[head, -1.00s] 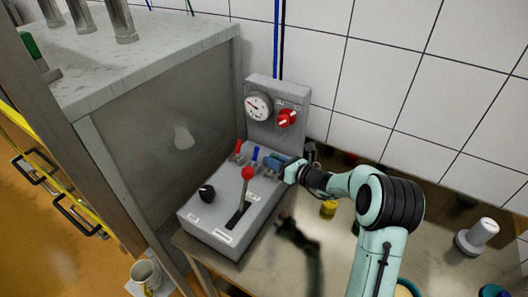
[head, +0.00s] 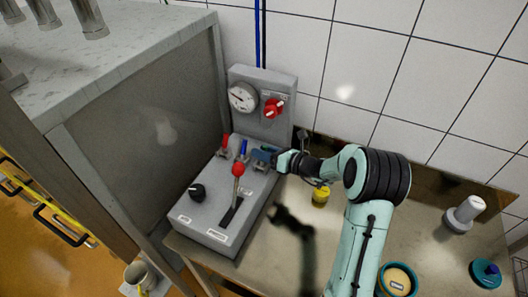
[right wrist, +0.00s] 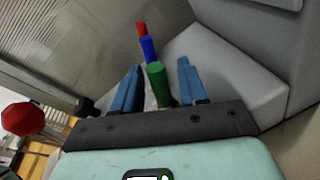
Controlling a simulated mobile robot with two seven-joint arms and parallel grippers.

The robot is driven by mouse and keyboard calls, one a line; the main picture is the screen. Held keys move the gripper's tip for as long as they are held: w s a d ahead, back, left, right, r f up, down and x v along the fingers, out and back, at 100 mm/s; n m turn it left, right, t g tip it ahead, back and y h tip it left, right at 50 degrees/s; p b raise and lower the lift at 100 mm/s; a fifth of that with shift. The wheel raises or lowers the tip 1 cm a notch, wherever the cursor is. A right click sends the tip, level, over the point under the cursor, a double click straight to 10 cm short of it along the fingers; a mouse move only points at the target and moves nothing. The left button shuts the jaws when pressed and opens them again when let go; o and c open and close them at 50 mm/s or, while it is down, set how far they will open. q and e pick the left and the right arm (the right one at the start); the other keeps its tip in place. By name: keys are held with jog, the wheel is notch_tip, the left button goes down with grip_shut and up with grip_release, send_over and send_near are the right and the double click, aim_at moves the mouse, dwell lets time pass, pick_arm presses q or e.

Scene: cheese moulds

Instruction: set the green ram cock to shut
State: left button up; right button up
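The green ram cock (right wrist: 157,84) shows in the right wrist view as a green handle standing up between my two blue fingers. Beyond it in that view stand a blue cock handle (right wrist: 148,49) and a red one (right wrist: 141,28). In the head view the red handle (head: 225,141) and blue handle (head: 244,148) stand in a row at the back of the grey control box (head: 213,209). My right gripper (head: 264,156) is at the right end of this row and hides the green cock there. Its fingers (right wrist: 159,75) are open, with gaps on both sides of the handle. My left gripper is not in view.
A red-balled lever (head: 238,170) and a black knob (head: 197,192) are on the box. Behind stands a panel with a gauge (head: 242,97) and red dial (head: 274,108). A yellow pot (head: 321,195) is on the worktop beside my arm.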

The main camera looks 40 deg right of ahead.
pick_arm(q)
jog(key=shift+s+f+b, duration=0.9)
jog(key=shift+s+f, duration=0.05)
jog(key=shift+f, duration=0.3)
pick_arm(e)
jog(key=v, duration=1.3)
jog(key=shift+s, duration=0.25)
jog(key=shift+f, duration=0.1)
